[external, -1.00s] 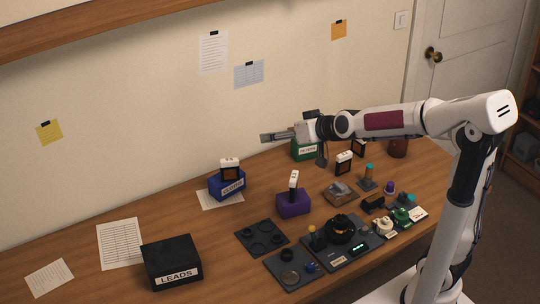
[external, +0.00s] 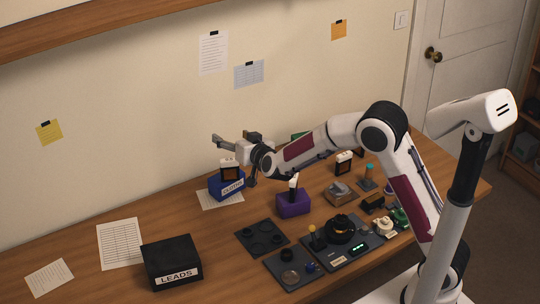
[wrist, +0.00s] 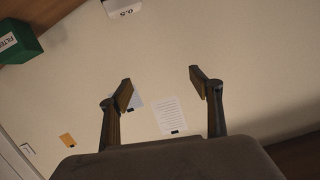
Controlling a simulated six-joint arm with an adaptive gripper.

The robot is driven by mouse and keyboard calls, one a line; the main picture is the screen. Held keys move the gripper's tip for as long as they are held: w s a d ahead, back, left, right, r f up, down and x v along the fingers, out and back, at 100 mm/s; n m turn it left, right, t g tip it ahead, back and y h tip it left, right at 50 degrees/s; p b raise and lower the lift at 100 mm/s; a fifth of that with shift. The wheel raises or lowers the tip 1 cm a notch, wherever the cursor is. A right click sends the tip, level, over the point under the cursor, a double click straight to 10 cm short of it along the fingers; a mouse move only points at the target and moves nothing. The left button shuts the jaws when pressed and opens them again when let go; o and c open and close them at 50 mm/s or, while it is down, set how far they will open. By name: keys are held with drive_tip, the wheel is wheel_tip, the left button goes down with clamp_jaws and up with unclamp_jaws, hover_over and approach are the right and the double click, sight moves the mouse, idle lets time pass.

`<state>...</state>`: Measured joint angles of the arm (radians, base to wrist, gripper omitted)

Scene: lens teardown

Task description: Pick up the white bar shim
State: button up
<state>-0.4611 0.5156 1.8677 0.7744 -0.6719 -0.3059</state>
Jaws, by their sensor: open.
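A white upright bar with a dark lower part (external: 294,184) stands in a purple block (external: 293,205) in the external view; I take it for the white bar shim. Two other white-topped pieces with dark, orange-edged bodies stand nearby, one at the blue box (external: 229,163) and one farther right (external: 344,157). My gripper (external: 232,159) is open and empty, raised above the table near the blue box, left of and above the purple block. A cropped white piece marked 0.5 (wrist: 122,6) shows at the top edge.
A blue box (external: 232,187) stands left of the purple block. A green box (wrist: 17,40) shows in the wrist view. A dark tray (external: 262,238), parts boards (external: 290,270) and a black LEADS box (external: 172,262) lie toward the front. The table between LEADS and the blue box is mostly clear.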

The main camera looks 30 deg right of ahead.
wheel_tip(320, 180, down, 7)
drive_tip(key=w+a+m+t+h, duration=0.1)
drive_tip(key=w+a+h, duration=0.1)
drive_tip(key=h, duration=0.1)
drive_tip(key=m+h, duration=0.1)
drive_tip(key=h, duration=0.3)
approach(230, 167)
drive_tip(key=shift+w+d+t, duration=0.15)
drive_tip(key=shift+w+d, duration=0.1)
drive_tip(key=shift+w, duration=0.55)
drive_tip(key=shift+w+d+t, duration=0.15)
drive_tip(key=shift+w+d, duration=0.05)
drive_tip(key=shift+w, duration=0.6)
drive_tip(key=shift+w, duration=0.1)
drive_tip(key=shift+x, duration=1.2)
drive_tip(key=shift+d, duration=0.1)
drive_tip(key=shift+d+x, duration=0.2)
drive_tip(key=shift+x, duration=1.65)
drive_tip(key=shift+w+d+f, duration=0.15)
drive_tip(key=shift+w+d, duration=0.1)
drive_tip(key=shift+w, duration=0.35)
drive_tip(key=shift+c, duration=0.4)
